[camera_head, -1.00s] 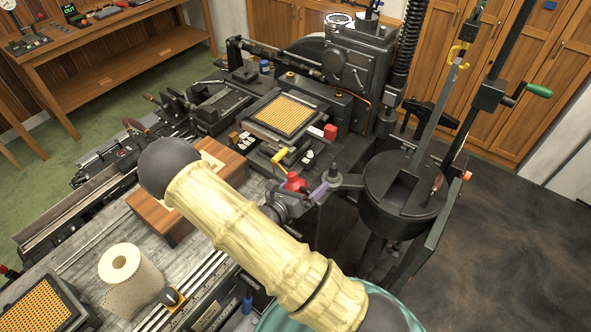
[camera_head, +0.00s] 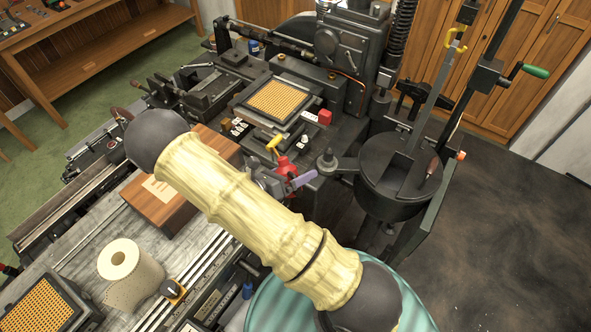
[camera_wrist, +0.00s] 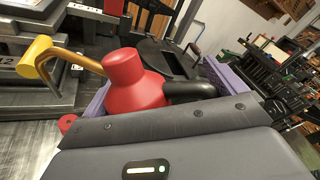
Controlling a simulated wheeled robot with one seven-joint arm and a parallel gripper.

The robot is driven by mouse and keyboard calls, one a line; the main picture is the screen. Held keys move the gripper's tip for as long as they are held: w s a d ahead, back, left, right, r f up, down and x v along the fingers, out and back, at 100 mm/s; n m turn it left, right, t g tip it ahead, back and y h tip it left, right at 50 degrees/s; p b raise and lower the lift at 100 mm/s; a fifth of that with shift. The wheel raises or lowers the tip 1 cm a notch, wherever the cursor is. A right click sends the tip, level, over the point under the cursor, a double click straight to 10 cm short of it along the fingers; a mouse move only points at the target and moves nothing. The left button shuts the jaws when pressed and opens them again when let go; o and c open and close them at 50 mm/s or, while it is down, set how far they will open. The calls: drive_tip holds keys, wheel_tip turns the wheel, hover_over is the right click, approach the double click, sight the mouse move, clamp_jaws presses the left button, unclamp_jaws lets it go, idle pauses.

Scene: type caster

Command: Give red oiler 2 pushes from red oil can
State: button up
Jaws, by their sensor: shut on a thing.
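The red oil can (camera_head: 287,168) is between the purple fingers of my gripper (camera_head: 290,180), which is shut on it. The can is held above the machine's front right part. The can's lower part is hidden behind my gripper. A small red round part (camera_wrist: 68,123) shows below the spout in the wrist view. I cannot tell which is the red oiler.
The machine has an orange-dotted plate (camera_head: 262,110) left of the can. A round black pot (camera_head: 375,185) stands close on the right, with an upright lever. A wooden box (camera_head: 160,205) and a paper roll (camera_head: 120,262) lie on the left bench. The floor at right is clear.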

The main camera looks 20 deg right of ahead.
drive_tip(key=shift+f+b, duration=1.8)
drive_tip(key=shift+f, duration=1.2)
drive_tip(key=shift+f+b, duration=0.5)
drive_tip(key=shift+f, duration=0.4)
drive_tip(key=shift+r, duration=0.15)
drive_tip(key=shift+r+p, duration=1)
drive_tip(key=shift+r, duration=0.05)
drive_tip(key=shift+f+b, duration=0.65)
drive_tip(key=shift+f, duration=0.4)
drive_tip(key=shift+r+p, duration=0.9)
drive_tip(key=shift+r, duration=0.15)
drive_tip(key=shift+r+p, duration=2.05)
drive_tip(key=shift+r, duration=0.5)
